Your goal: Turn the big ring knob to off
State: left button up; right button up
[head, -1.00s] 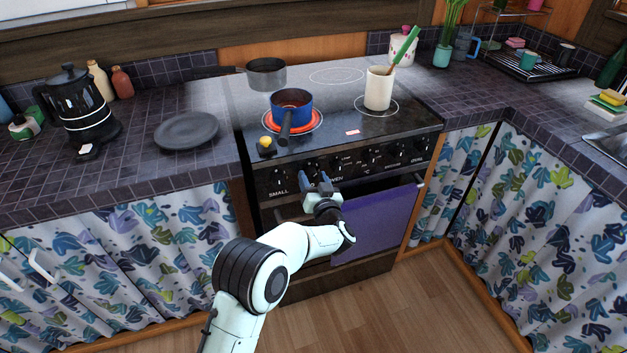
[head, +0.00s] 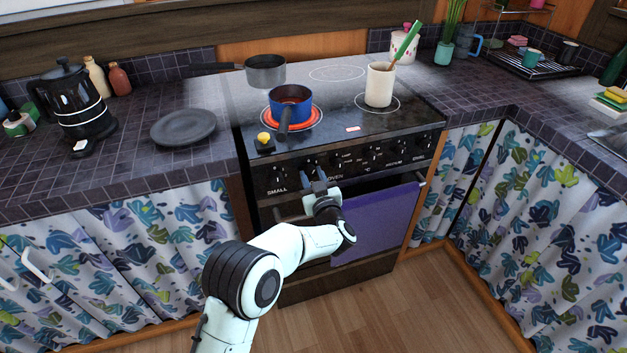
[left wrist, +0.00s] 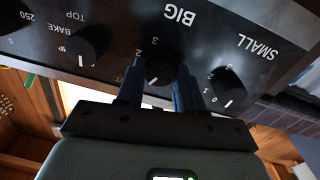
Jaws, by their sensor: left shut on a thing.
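The big ring knob (left wrist: 160,68) is a black knob under the word BIG on the oven's control panel. Its white mark shows in the left wrist view, with the numbers 2 and 3 beside it. My left gripper (head: 314,175) is at the panel, with its two blue fingers on either side of this knob, shut on it; the fingers also show in the left wrist view (left wrist: 158,88). In the head view the fingers partly hide the knob. The ring (head: 318,121) under the blue pot (head: 290,96) glows red-orange. My right gripper is not in view.
The knob marked SMALL (left wrist: 228,88) is close beside the fingers. The oven door with a purple cloth (head: 375,222) is below my gripper. A grey pan (head: 265,71) and a cream utensil pot (head: 379,85) stand on the hob. The floor in front is clear.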

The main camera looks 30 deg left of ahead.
pick_arm(q)
jog(key=n+b, duration=0.1)
jog(key=n, duration=0.2)
jog(key=shift+f+b, duration=0.1)
jog(key=shift+b, duration=0.2)
jog(key=shift+n+b, duration=0.55)
jog(key=shift+n, duration=0.75)
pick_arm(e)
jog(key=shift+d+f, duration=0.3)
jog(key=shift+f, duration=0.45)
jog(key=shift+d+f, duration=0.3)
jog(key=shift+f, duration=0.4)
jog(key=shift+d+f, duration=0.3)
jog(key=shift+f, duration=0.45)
pick_arm(q)
jog(key=o, duration=1)
jog(key=shift+o, duration=0.2)
jog(key=p+v, duration=0.2)
jog(key=v, duration=1.1)
jog(key=shift+d, duration=0.2)
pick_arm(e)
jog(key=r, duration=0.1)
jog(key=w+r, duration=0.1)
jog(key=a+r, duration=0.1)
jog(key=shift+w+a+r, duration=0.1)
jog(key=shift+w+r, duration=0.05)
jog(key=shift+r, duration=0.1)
